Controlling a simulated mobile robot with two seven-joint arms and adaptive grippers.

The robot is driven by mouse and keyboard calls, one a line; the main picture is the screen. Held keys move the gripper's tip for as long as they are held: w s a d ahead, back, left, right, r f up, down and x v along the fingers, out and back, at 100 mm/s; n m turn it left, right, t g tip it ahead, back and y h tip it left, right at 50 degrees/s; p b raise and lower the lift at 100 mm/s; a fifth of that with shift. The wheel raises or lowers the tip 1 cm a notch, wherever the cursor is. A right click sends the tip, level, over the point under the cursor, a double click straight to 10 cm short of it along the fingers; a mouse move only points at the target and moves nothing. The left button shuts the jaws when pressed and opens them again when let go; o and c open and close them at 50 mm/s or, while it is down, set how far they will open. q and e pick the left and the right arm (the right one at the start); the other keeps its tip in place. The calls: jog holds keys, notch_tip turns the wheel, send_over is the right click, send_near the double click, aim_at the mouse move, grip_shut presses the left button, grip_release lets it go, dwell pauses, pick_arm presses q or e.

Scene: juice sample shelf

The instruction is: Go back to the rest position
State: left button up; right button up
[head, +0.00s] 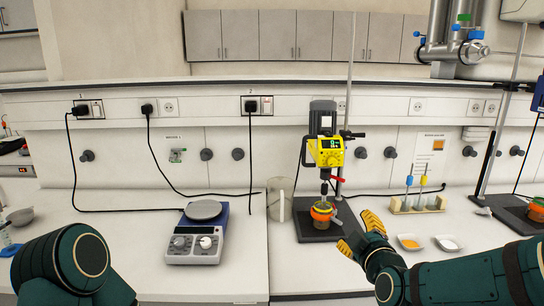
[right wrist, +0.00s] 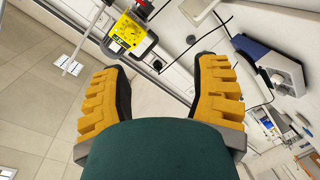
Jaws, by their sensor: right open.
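My right gripper (head: 358,232) reaches in from the right over the front of the bench, just right of the stirrer stand. Its two yellow ribbed fingers are spread apart with nothing between them, as the right wrist view (right wrist: 160,68) also shows. My left arm shows at the lower left as dark green links; its gripper is outside the view. The yellow overhead stirrer (head: 327,152) stands on a dark base, with a container with an orange band (head: 322,212) under it. It also shows in the right wrist view (right wrist: 126,32).
A hotplate stirrer (head: 196,243) and a glass beaker (head: 280,200) stand left of the stand. A wooden rack (head: 418,204) and two small dishes, one with orange contents (head: 410,242) and one with white (head: 446,243), lie near the right arm. The bench's left part is mostly clear.

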jog(key=s+a+f+m+g+y, duration=0.1)
jog(key=s+a+f+m+g, duration=0.15)
jog(key=f, duration=0.85)
jog(key=s+a+f+m+g, duration=0.15)
jog(key=f+g, duration=0.25)
jog(key=f, duration=0.6)
jog(key=s+a+f+m+g+y, duration=0.1)
jog(key=s+f+m+g, duration=0.3)
jog(key=s+f, duration=0.4)
jog(key=s+a+f+m+g, duration=0.4)
jog(key=s+f+m, duration=0.1)
jog(key=s+f, duration=0.4)
jog(key=shift+s+f+y, duration=0.3)
jog(key=shift+f+y, duration=0.1)
jog(key=shift+f, duration=0.4)
